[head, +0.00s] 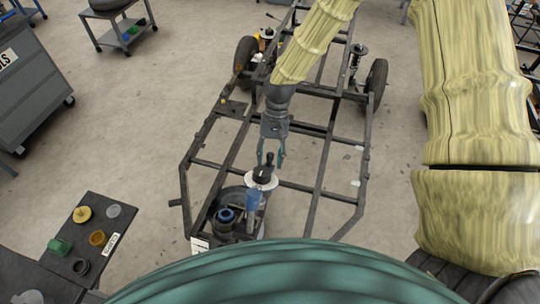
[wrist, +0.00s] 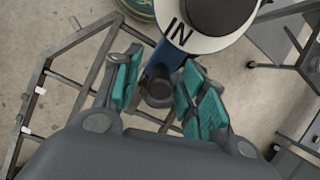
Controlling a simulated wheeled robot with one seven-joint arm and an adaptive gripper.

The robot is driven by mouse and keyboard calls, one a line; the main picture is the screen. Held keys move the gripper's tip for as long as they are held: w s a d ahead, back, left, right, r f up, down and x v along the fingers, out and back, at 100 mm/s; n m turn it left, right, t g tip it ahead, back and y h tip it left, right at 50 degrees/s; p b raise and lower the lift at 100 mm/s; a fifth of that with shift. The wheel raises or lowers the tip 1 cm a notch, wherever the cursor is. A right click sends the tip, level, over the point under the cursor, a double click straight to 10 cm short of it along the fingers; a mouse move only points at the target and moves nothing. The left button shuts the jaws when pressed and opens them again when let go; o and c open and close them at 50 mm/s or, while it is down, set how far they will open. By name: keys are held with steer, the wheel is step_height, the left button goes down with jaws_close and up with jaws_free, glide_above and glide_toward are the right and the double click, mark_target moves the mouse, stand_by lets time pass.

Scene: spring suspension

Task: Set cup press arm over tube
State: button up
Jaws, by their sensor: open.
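A white disc (head: 275,181) with a black centre (head: 262,175) stands above a blue tube (head: 252,199) near the front of the frame. In the wrist view the disc (wrist: 225,42) carries the letters "IN", and blue shows under it (wrist: 168,50). A dark round-ended handle (wrist: 159,88) lies between my fingers, apparently part of the press arm. My gripper (head: 270,158) is open, with teal finger pads on either side of the handle; contact cannot be told. How the disc joins the handle and the tube is partly hidden.
A dark metal frame (head: 196,160) with wheels surrounds the work spot. A blue-topped dark part (head: 226,215) stands left of the tube. A small table (head: 95,213) at lower left holds coloured cups. A grey tool cabinet (head: 30,85) is at far left. Open floor lies between.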

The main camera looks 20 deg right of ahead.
steer(key=shift+s+f, duration=0.1)
steer(key=shift+f, duration=0.1)
jaws_close()
steer(key=shift+a, duration=0.2)
